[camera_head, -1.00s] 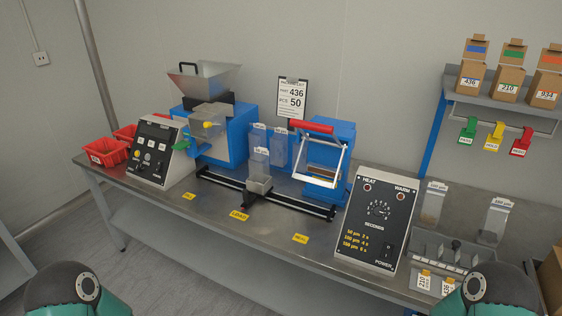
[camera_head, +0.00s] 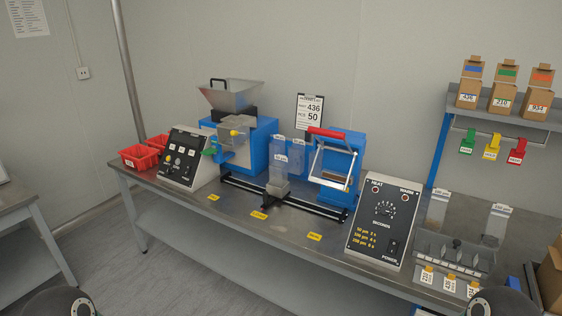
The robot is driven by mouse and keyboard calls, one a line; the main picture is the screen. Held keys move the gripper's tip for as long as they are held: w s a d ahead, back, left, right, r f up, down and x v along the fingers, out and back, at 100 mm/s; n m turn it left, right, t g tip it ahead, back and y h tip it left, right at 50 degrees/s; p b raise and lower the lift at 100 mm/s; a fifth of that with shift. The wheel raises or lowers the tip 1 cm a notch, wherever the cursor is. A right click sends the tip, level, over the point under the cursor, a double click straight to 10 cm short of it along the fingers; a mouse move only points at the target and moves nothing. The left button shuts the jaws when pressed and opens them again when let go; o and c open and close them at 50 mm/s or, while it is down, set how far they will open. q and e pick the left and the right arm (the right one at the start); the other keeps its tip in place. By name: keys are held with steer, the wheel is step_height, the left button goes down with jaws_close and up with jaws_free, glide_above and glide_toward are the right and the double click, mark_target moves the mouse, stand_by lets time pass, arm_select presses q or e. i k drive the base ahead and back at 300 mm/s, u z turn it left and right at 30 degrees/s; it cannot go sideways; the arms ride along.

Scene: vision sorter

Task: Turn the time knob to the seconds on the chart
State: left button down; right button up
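The time knob (camera_head: 384,209) sits in the middle of a dark sloped control panel (camera_head: 365,238) at the right of the bench, inside a ring of numbers above the word SECONDS. Its exact setting is too small to read. The yellow chart (camera_head: 367,238) below lists several thicknesses with seconds beside them, too small to read surely. HEAT and WARM lamps are at the panel's top, and a black power switch (camera_head: 394,246) at lower right. Only the dark rounded tops of my two arms show at the bottom edge; neither gripper is in view.
A blue sealer (camera_head: 337,160) with a red-handled frame stands left of the panel, behind a black rail (camera_head: 245,190). A rack (camera_head: 450,254) with clear bags stands close on the right. Boxes (camera_head: 502,95) sit on the shelf above. The bench front (camera_head: 300,238) is mostly clear.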

mark_target(385, 210)
steer(key=u, duration=0.05)
steer(key=i, duration=0.9)
steer(key=z, duration=0.1)
